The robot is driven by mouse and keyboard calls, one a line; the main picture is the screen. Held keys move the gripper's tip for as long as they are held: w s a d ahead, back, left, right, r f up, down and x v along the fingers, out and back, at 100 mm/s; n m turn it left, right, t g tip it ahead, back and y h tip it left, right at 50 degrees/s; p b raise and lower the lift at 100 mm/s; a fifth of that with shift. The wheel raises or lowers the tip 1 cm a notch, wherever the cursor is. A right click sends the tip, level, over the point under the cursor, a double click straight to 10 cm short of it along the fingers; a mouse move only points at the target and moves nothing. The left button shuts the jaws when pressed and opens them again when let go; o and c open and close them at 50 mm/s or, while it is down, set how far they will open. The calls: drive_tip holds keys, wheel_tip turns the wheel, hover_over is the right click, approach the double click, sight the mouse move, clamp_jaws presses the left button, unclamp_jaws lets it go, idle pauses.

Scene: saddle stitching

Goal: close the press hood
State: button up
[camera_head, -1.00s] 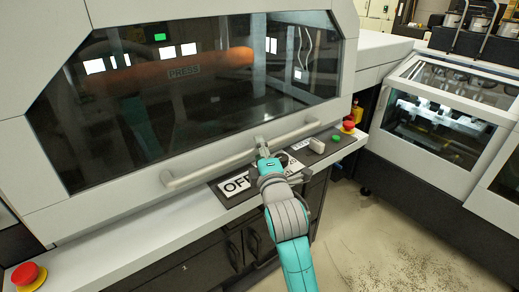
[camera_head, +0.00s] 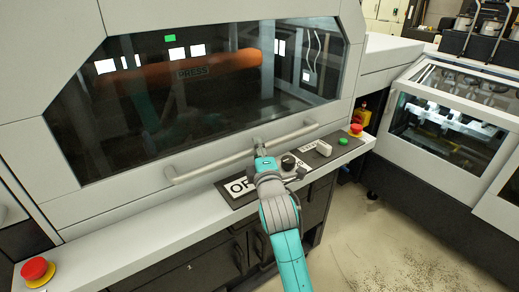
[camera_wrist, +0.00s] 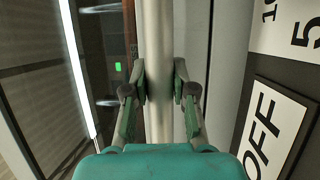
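The press hood (camera_head: 300,140) is a light panel with a large dark window marked PRESS, and its lower edge lies down along the console. A pale bar handle (camera_head: 215,166) runs along its lower front. My gripper (camera_head: 260,147) is at the middle of this handle. In the wrist view the handle (camera_wrist: 157,45) passes between the two fingers of my gripper (camera_wrist: 160,90). The pads lie close against both sides of the bar and appear shut on it. Whether the hood is fully seated cannot be told.
The console below carries an OFF label (camera_head: 240,187), a dark knob (camera_head: 288,162), a green button (camera_head: 343,140) and a red button (camera_head: 356,130). Another red button (camera_head: 36,270) is at the left. A second machine (camera_head: 450,130) stands at the right, with open floor before it.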

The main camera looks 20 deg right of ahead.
drive_tip(key=o, duration=0.5)
drive_tip(key=shift+w+a+f, duration=0.1)
drive_tip(key=shift+w+f, duration=0.05)
drive_tip(key=shift+f, duration=0.05)
drive_tip(key=shift+c, duration=0.2)
drive_tip(key=s+f, duration=0.1)
drive_tip(key=s, duration=1.1)
drive_tip(key=shift+a, duration=0.45)
drive_tip(key=s+d+f+m+g+y, duration=0.15)
drive_tip(key=s+f+m, duration=0.55)
drive_tip(key=s+f, duration=1.3)
drive_tip(key=s+m+g, duration=0.2)
drive_tip(key=s+m, duration=0.7)
drive_tip(key=s, duration=1.7)
drive_tip(key=shift+d+m+g, duration=0.3)
drive_tip(key=shift+g, duration=0.05)
